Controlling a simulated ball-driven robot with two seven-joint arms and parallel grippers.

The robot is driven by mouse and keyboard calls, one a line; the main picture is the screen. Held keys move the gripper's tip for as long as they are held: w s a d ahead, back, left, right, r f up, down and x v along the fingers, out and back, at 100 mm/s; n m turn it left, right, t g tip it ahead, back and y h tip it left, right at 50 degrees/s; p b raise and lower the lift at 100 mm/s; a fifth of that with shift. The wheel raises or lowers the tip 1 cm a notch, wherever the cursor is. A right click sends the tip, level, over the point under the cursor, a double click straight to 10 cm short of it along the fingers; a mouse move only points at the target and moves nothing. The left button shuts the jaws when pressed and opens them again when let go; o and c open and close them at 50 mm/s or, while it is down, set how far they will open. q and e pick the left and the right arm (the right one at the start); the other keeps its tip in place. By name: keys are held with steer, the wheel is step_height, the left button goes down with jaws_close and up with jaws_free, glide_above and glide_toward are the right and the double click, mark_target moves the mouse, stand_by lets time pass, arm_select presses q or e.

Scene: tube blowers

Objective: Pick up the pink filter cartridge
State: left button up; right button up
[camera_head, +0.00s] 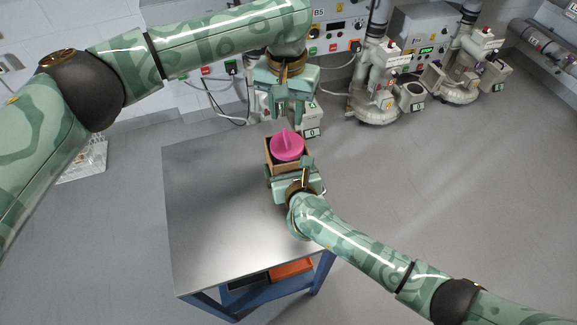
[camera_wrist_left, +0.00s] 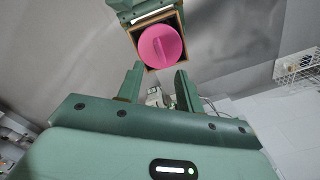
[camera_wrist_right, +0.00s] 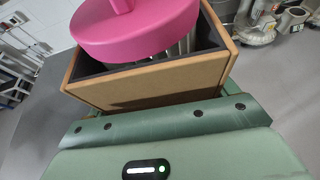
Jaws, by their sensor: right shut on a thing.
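The pink filter cartridge (camera_head: 287,146) sits in a small open brown box (camera_head: 289,168) with a dark lining. Its round pink top has a raised ridge, and it also shows in the left wrist view (camera_wrist_left: 160,46). In the right wrist view the pink top (camera_wrist_right: 133,32) stands above the box rim, with a ribbed body below it. My right gripper (camera_head: 303,172) is shut on the box (camera_wrist_right: 150,82). My left gripper (camera_head: 285,112) is open and empty, just beyond the cartridge and apart from it; its fingers (camera_wrist_left: 157,82) point toward the pink top.
A metal-topped table (camera_head: 215,215) with a blue frame stands below, its top mostly bare. An orange bin (camera_head: 291,270) is under it. Blower machines (camera_head: 376,85) and control panels stand at the back. A wire basket (camera_head: 88,160) is on the floor at left.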

mark_target(287, 135)
stand_by(0.4)
arm_select(q)
steer(key=o, duration=0.4)
steer(key=shift+r, duration=0.1)
steer(key=shift+c, duration=0.2)
steer(key=o, duration=1)
steer(key=r, duration=0.1)
steer(key=r+t, duration=0.1)
steer(key=shift+w+a+r+n, duration=0.15)
steer(key=shift+a+r+n, duration=0.05)
steer(key=shift+r+n, duration=0.1)
steer(key=shift+c, duration=0.2)
steer(key=f+n, duration=0.1)
steer(key=n, duration=0.1)
steer(key=f+n, duration=0.3)
steer(key=f, duration=0.1)
steer(key=shift+s+d+f+n+t, duration=0.2)
steer(key=shift+s+f+n+t, duration=0.1)
steer(key=shift+n, duration=0.1)
steer(key=shift+w+f, duration=0.15)
steer(key=shift+f, duration=2.5)
